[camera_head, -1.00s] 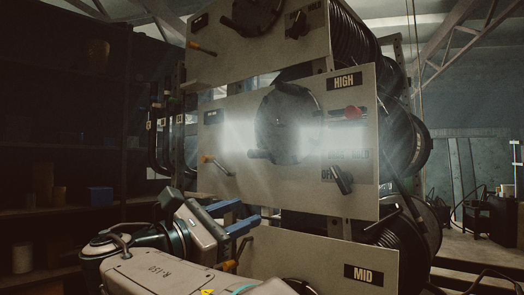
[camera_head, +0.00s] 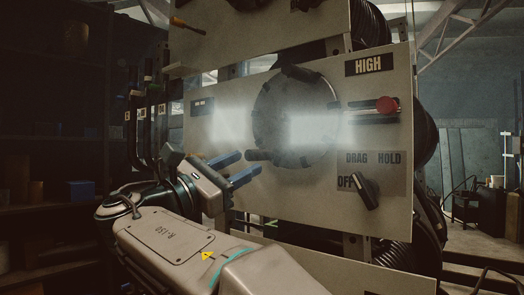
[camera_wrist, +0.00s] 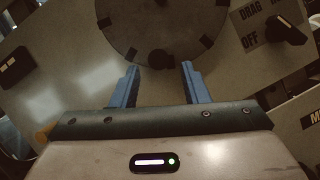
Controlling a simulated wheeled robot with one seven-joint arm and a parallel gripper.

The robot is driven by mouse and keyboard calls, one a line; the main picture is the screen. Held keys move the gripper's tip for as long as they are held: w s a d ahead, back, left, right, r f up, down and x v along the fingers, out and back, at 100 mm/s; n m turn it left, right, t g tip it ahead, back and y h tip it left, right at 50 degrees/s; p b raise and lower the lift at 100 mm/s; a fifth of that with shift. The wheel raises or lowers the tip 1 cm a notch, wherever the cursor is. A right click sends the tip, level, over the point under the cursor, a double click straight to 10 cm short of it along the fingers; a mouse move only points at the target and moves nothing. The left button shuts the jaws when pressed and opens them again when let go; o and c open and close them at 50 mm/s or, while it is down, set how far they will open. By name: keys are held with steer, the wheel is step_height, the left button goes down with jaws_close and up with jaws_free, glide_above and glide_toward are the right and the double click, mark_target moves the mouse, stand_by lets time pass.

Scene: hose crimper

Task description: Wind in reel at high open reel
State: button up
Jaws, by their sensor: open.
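The panel labelled HIGH (camera_head: 368,64) carries a round dark crank wheel (camera_head: 293,118) with several blocks around its rim. A dark knob (camera_head: 259,155) sticks out at the wheel's lower left; a knob also shows between and beyond my fingers in the wrist view (camera_wrist: 160,58). A black switch (camera_head: 366,192) stands under DRAG and HOLD, beside OFF. A red knob (camera_head: 387,104) sits on a slot at the right. My gripper (camera_head: 242,167) is open and empty, its blue fingers just below and left of the knob. The fingers also show in the wrist view (camera_wrist: 160,82).
Another panel (camera_head: 240,30) stands above and a lower panel (camera_head: 290,262) below. Hose reels (camera_head: 425,140) sit behind the panels. Dark shelves (camera_head: 50,150) fill the left. The floor at the far right is partly open.

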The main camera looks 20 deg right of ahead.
mark_target(270, 150)
steer(key=p+x, duration=0.1)
steer(key=x, duration=0.5)
steer(key=shift+w+d+r, duration=0.1)
steer(key=shift+d+r, duration=0.05)
steer(key=shift+d, duration=0.1)
jaws_close()
